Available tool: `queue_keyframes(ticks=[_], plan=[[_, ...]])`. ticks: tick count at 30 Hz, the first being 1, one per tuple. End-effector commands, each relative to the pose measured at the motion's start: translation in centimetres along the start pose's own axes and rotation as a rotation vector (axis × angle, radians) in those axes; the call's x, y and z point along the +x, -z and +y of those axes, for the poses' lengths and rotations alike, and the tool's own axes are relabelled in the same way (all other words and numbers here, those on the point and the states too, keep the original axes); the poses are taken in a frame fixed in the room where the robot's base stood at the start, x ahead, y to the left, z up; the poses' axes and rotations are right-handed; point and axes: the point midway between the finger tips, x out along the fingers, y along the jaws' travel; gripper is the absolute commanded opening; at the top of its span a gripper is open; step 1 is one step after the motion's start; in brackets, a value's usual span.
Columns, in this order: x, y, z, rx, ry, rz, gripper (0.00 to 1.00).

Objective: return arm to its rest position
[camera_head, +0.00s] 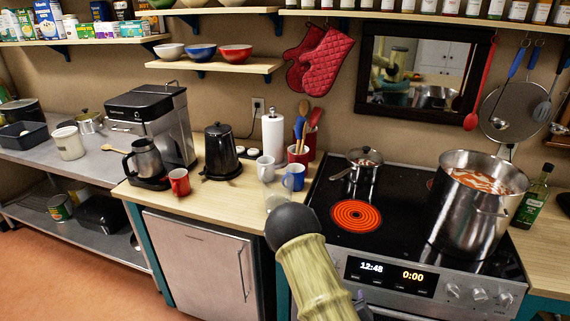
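A part of my arm rises from the bottom edge in the head view, a ribbed yellow-green link with a dark rounded end. It stands in front of the counter edge and the left front of the stove (384,268). No gripper fingers show, so I cannot see whether my gripper is open or holds anything.
A large steel pot (470,218) and a small saucepan (364,172) stand on the stove, with one burner (357,214) glowing red. A red mug (179,182), a blue mug (293,177), a black kettle (220,152) and a coffee maker (158,122) stand on the left counter.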

Motion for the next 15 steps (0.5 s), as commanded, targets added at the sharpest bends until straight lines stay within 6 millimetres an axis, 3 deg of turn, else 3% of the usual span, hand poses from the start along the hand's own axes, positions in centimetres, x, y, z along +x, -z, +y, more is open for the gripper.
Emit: queue_keyframes(ticks=[8,15], plan=[[-1.6,1.6,1.0,0.25,0.108,-0.219,0.58],[-5.0,3.6,1.7,0.392,0.228,-0.378,0.58]])
